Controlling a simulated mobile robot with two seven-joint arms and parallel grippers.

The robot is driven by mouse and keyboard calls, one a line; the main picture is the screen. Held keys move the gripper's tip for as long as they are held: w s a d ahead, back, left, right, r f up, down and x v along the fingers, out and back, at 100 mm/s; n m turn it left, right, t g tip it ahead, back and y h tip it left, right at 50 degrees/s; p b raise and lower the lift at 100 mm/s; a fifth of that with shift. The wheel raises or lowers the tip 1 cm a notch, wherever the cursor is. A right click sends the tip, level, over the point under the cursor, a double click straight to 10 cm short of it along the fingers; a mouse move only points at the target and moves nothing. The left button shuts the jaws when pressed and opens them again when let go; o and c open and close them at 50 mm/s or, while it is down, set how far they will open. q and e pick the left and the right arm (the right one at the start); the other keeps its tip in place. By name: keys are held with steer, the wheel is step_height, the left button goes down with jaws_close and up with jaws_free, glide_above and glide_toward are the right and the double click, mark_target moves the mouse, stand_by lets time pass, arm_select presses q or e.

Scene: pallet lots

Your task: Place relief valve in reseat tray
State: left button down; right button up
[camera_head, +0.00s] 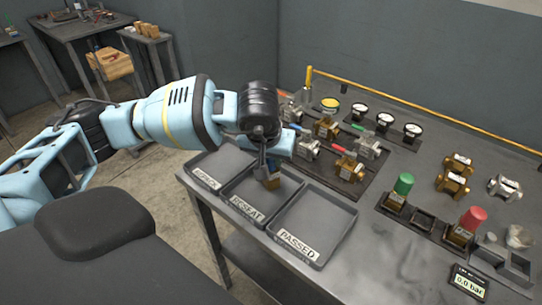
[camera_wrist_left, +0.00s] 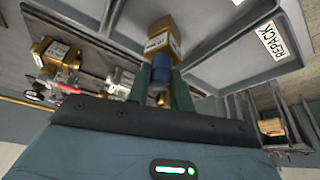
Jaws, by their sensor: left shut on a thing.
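The relief valve has a brass body (camera_head: 272,180) and a blue cap. It also shows in the left wrist view, with the brass body (camera_wrist_left: 163,38) pointing away from the wrist. My left gripper (camera_head: 268,165) points down and is shut on the blue cap; its fingers flank the cap in the left wrist view (camera_wrist_left: 161,78). The valve is over the reseat tray (camera_head: 232,189), the middle grey tray labelled RESEAT. I cannot tell whether the valve touches the tray floor. My right gripper is not in view.
The repack tray (camera_head: 203,183) lies to the left and the empty passed tray (camera_head: 312,224) to the right. Behind them stand several brass and steel valves with gauges (camera_head: 385,119). Green (camera_head: 403,184) and red (camera_head: 473,217) capped valves stand on the right.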

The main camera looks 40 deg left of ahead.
arm_select(q)
steer(key=c, duration=1.2)
jaws_free()
steer(key=shift+f, duration=0.1)
steer(key=shift+c, duration=0.2)
steer(key=shift+s+r, duration=0.1)
steer(key=shift+r, duration=0.45)
steer(key=v, duration=1.1)
steer(key=shift+p, duration=0.3)
steer(key=shift+r, duration=0.1)
